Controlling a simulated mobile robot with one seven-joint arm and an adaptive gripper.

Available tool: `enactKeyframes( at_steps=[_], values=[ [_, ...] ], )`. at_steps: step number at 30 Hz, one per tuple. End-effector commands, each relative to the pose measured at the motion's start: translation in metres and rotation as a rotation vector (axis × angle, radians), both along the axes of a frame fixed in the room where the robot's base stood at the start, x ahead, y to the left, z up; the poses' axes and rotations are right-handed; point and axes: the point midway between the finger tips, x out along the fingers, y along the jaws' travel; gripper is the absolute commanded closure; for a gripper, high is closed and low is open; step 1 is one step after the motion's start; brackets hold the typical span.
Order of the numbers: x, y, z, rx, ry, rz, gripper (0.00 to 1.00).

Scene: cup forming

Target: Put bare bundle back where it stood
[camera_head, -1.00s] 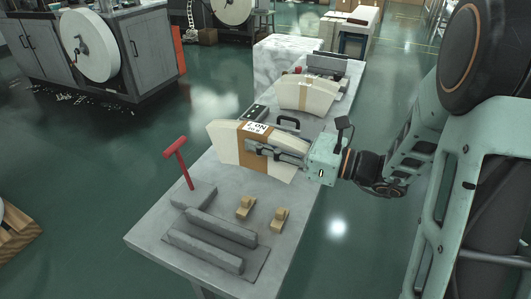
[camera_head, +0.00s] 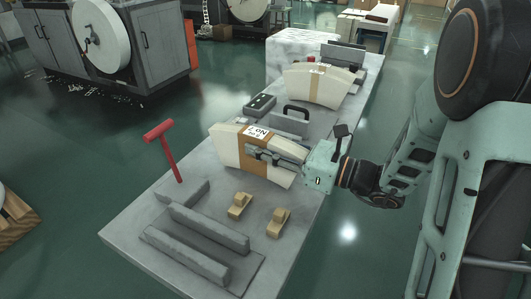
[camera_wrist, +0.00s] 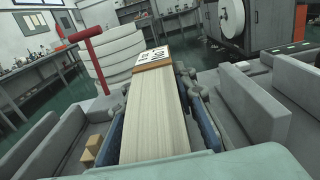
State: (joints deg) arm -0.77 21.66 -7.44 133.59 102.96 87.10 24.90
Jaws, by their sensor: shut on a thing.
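My gripper (camera_head: 262,153) is shut on a cream, fan-shaped bundle (camera_head: 226,147) with a wide brown band and a printed white label (camera_head: 257,131). In the wrist view the bundle (camera_wrist: 155,115) runs forward between the two fingers, with the band and label at its far end. The bundle is upright, over the middle of the grey table (camera_head: 130,228); I cannot tell if its lower edge touches the top. A second cream bundle (camera_head: 300,85) with a narrow tan band stands farther back, apart from my gripper. No bundle in view is without a band.
Two small wooden blocks (camera_head: 238,205) sit in front of the held bundle. Bare table lies around the wooden blocks.

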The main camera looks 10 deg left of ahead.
Motion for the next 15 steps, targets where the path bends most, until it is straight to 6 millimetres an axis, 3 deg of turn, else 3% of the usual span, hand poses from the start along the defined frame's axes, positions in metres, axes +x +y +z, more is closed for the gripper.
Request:
enactKeyframes(
  at_steps=[14, 15],
  values=[
    [0.0000, 0.0006, -0.0083, 0.003, -0.002, -0.002, 1.00],
    [-0.0002, 0.0006, -0.0084, 0.000, 0.000, -0.002, 0.70]
  ],
)
